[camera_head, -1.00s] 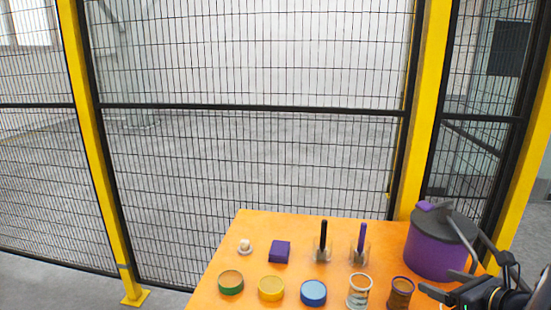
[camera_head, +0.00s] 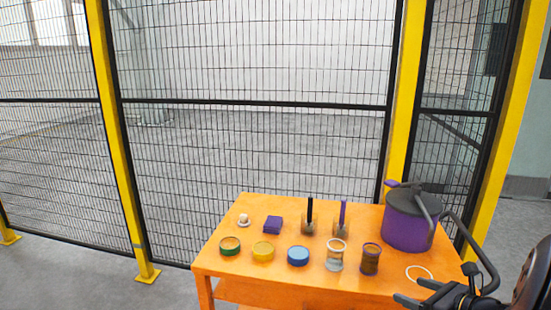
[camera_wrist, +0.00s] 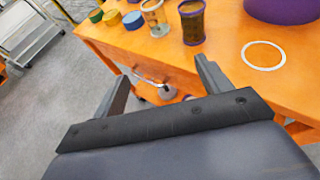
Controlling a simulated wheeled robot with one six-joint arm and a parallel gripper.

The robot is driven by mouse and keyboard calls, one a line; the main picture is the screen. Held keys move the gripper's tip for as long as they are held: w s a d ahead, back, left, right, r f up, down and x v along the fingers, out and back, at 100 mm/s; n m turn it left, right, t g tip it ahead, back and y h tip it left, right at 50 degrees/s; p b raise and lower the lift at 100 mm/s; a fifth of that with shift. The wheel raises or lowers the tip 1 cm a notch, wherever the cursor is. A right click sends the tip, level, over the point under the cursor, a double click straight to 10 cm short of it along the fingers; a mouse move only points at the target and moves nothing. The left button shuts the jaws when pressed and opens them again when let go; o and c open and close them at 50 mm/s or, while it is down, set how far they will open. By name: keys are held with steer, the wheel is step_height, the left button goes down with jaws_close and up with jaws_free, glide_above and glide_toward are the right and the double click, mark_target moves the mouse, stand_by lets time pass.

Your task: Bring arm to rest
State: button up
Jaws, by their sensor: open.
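My gripper (camera_head: 436,284) shows at the lower right of the head view, just off the front right corner of the orange table (camera_head: 330,282). In the wrist view my gripper (camera_wrist: 160,74) has its two dark fingers spread, with nothing between them. The fingers look clear of everything on the table.
A purple pot with a dark lid (camera_head: 407,225) and a white ring (camera_head: 418,272) are nearest my gripper. Several jars, tins and small items stand left of them. Yellow-posted mesh fencing (camera_head: 250,150) rises behind. Grey floor (camera_head: 85,280) is clear at left. A cart (camera_wrist: 30,38) stands farther off.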

steer(key=w+a+f+n+g+y, duration=0.1)
steer(key=w+a+f+n+y, duration=0.1)
steer(key=a+f, duration=0.4)
steer(key=shift+w+a+f+n+g+y+p, duration=0.35)
steer(key=shift+w+a, duration=0.45)
steer(key=shift+a, duration=0.4)
